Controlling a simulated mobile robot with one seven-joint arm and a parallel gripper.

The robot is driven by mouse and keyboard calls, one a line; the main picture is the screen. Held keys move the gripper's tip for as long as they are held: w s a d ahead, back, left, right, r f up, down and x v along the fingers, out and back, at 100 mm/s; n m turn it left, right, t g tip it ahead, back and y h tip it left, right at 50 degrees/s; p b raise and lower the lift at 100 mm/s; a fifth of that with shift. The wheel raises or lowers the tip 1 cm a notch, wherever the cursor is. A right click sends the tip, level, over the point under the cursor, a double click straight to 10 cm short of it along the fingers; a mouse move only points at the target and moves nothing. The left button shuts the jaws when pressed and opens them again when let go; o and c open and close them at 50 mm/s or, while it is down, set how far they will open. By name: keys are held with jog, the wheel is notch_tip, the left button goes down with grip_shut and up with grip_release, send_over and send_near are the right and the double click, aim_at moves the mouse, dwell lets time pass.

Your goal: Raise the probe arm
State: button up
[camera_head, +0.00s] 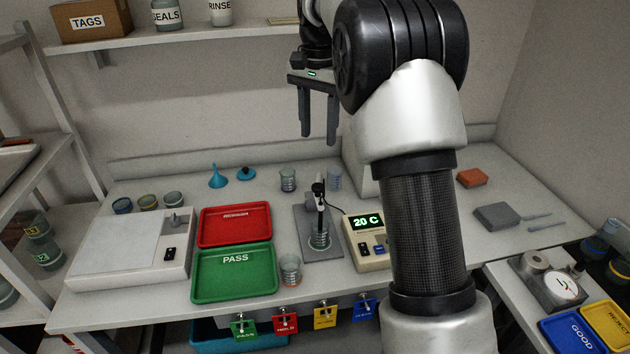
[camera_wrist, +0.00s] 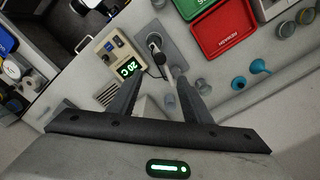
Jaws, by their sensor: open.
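The probe arm (camera_head: 320,193) is a dark, thin piece on a small stand with a grey base (camera_head: 303,228). Its lower end reaches down to a glass beaker (camera_head: 319,240) on that base; whether the tip is inside is hard to tell. A cable links it to a beige meter (camera_head: 378,257) reading 20 C. My gripper (camera_head: 318,141) is open and empty, pointing down above and behind the stand. In the wrist view the dark probe head (camera_wrist: 154,41) and the meter (camera_wrist: 104,52) lie beyond my open fingers.
A green PASS tray (camera_head: 235,274) and a red tray (camera_head: 235,226) lie left of the stand. A beaker (camera_head: 290,270) stands close in front, another glass (camera_head: 288,180) behind. Coloured tags (camera_head: 325,316) hang at the front edge. My arm covers the bench right of the meter.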

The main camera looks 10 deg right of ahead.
aim_at(318, 186)
notch_tip(318, 186, down, 15)
jog(key=shift+r+b, duration=0.1)
jog(key=shift+b, duration=0.45)
grip_shut()
